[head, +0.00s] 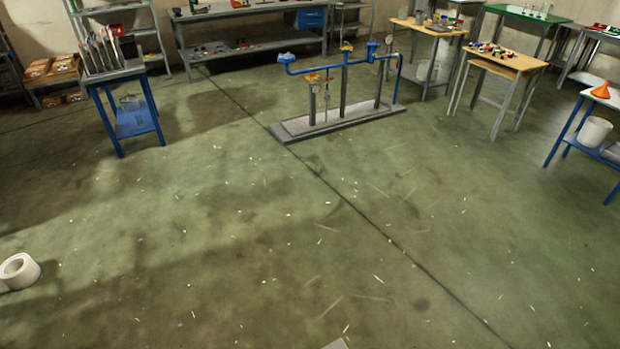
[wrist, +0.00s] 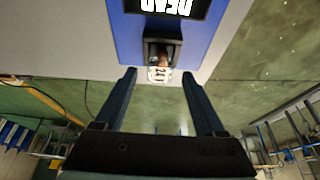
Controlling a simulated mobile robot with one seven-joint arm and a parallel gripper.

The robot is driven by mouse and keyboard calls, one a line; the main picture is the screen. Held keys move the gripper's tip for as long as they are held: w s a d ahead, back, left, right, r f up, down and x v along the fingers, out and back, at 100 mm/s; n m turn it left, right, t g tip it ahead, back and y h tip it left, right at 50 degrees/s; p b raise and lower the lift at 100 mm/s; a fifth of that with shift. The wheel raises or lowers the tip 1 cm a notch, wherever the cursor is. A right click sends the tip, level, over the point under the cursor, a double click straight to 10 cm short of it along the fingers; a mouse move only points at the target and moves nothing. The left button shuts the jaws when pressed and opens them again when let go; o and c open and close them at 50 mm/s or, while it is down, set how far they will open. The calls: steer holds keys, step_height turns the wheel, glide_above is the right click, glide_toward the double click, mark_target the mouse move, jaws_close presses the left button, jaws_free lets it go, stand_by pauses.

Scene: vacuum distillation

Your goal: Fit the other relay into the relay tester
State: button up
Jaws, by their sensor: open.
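In the wrist view, my gripper (wrist: 157,76) is open, its two dark fingers spread and pointing at a blue panel (wrist: 128,35). The panel carries a black label (wrist: 172,8) reading "DEAD", upside down in this view. Below the label is a dark recess (wrist: 153,40). A small pale block with dark printing, which looks like a relay (wrist: 160,74), shows at the recess's mouth, in line with the gap between my fingertips. Neither finger visibly touches it. I cannot tell whether the panel belongs to the relay tester. My gripper is not in the head view.
The head view shows wide open green floor. A white roll (head: 20,271) lies at the left. A blue-legged table (head: 127,105), a pipe rig on a grey base (head: 340,121) and several benches, including a wooden one (head: 508,60), stand farther back.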

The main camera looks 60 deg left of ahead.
steer(key=v, duration=0.9)
steer(key=shift+r, duration=0.2)
